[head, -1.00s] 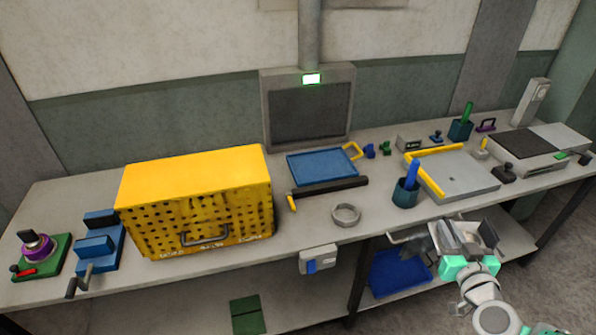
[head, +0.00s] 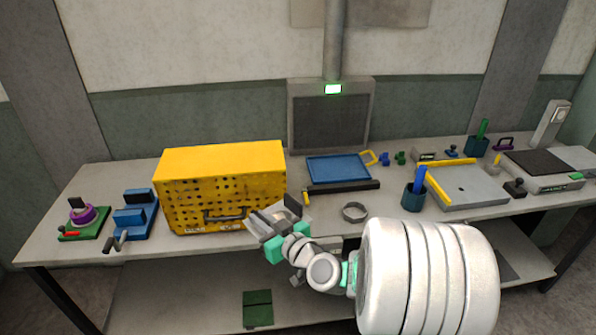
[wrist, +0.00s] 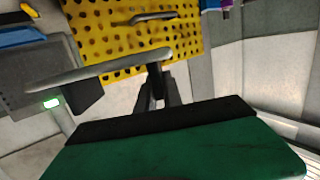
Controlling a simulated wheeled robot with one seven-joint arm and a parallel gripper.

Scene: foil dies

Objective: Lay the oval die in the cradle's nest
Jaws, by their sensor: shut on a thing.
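My gripper (head: 271,213) is in front of the lower right part of the yellow perforated box. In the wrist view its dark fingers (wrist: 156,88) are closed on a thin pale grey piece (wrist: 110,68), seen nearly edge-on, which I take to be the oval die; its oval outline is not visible. A dark block (wrist: 85,96) shows below the piece's left part; whether it belongs to it is unclear. A green base (head: 95,230) with a purple round part (head: 82,216) stands at the bench's far left. I cannot tell surely whether it is the cradle; its nest is not visible.
The yellow box (head: 222,165) stands close behind my gripper. A blue cranked device (head: 133,220) is left of it. A grey ring (head: 355,212), a blue tray (head: 338,168), a dark blue cup (head: 413,199) and a grey plate (head: 470,190) lie right.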

